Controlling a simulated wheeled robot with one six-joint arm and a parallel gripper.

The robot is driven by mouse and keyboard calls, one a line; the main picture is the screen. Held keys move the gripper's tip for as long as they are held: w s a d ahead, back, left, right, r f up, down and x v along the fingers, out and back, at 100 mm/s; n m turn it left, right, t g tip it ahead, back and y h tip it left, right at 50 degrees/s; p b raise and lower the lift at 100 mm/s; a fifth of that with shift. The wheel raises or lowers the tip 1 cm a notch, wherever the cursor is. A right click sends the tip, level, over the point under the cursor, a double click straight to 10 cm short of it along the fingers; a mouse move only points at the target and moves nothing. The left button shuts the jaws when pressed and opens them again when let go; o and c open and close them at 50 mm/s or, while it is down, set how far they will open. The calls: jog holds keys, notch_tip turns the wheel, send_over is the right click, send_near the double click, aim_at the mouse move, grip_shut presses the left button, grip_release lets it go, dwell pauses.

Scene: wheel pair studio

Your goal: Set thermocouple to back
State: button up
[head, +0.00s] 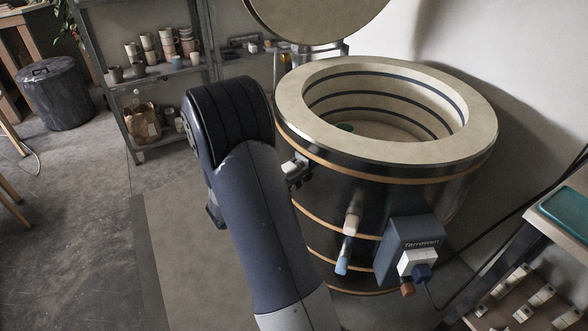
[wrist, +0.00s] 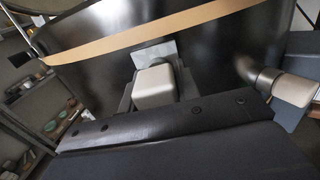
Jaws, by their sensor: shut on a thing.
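The kiln (head: 385,190) is a round dark drum with tan bands and a cream rim, open at the top. My gripper (head: 294,172) is at the kiln's left side in the head view, partly hidden behind my arm. In the wrist view my gripper (wrist: 155,80) is shut on a cream block (wrist: 153,88) that sticks out from a grey plate (wrist: 155,53) on the kiln wall. This block appears to be the thermocouple's head. Its inner end is hidden. I cannot make out a back marking.
A cream-capped metal tube (wrist: 280,85) sticks out to the right of the block. The grey-blue control box (head: 408,250) is on the kiln's front. A shelf of cups (head: 160,60) stands behind left.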

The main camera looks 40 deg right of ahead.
grip_shut()
jog(key=a, duration=0.6)
jog(key=shift+p, duration=0.45)
jog(key=shift+a, duration=0.1)
jog(key=o, duration=0.7)
grip_release()
jog(key=shift+o, duration=0.2)
jog(key=a+p, duration=0.1)
jog(key=a, duration=0.9)
jog(key=shift+a, duration=0.4)
jog(key=d+b, duration=0.1)
jog(key=d, duration=1)
jog(key=shift+d, duration=0.2)
